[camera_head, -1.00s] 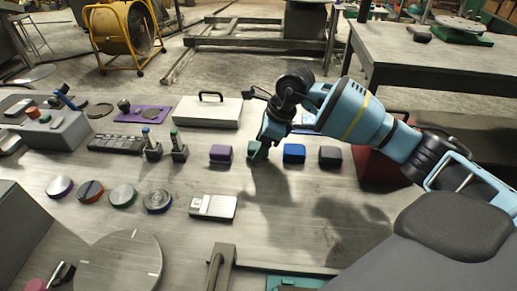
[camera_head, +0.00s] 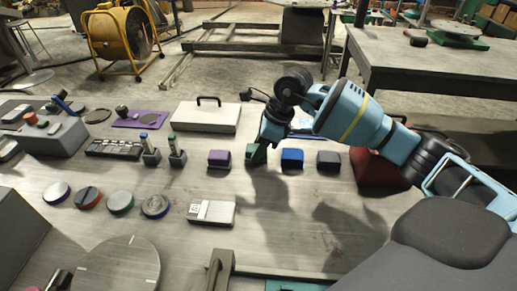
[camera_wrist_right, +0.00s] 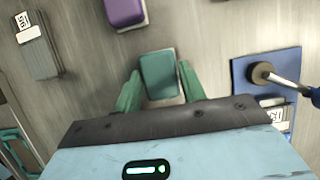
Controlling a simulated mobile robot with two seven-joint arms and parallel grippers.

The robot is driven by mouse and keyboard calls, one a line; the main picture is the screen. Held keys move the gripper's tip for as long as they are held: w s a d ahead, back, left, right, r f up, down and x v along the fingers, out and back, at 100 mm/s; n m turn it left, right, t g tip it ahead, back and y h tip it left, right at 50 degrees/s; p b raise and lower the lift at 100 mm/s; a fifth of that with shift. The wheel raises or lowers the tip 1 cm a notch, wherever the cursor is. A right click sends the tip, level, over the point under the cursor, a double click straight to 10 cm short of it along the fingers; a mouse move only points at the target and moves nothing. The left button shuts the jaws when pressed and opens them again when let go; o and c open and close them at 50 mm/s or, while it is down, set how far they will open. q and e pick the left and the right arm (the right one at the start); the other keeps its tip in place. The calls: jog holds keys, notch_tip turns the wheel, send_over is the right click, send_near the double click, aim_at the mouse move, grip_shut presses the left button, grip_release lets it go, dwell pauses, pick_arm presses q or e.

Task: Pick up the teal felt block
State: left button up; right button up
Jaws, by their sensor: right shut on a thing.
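The teal felt block (camera_head: 256,154) is in the row of small blocks on the grey bench, between a purple block (camera_head: 219,159) and a blue block (camera_head: 292,158). My right gripper (camera_head: 263,148) comes down over it from above and partly hides it. In the right wrist view the teal block (camera_wrist_right: 158,74) sits between the green fingers of my right gripper (camera_wrist_right: 160,88), which are shut on its sides. I cannot tell whether its underside still touches the bench. My left gripper is not in view.
A dark grey block (camera_head: 328,160) and a dark red box (camera_head: 378,168) stand to the right. A blue mat (camera_wrist_right: 266,85) with a knobbed tool lies near the gripper. A white case (camera_head: 206,117) is behind; a white-grey device (camera_head: 211,212) lies in front.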

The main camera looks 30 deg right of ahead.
jog(key=shift+r, duration=0.55)
jog(key=shift+s+a+r, duration=0.2)
jog(key=shift+r, duration=0.25)
jog(key=shift+s+a+r, duration=0.15)
jog(key=shift+a+r, duration=0.05)
jog(key=shift+r, duration=0.2)
jog(key=s+a, duration=0.3)
jog(key=s+a+r, duration=0.1)
jog(key=s+a, duration=0.2)
jog(key=a, duration=0.1)
jog(key=s+a+b, duration=0.1)
jog(key=s+a, duration=0.3)
jog(key=shift+r, duration=0.25)
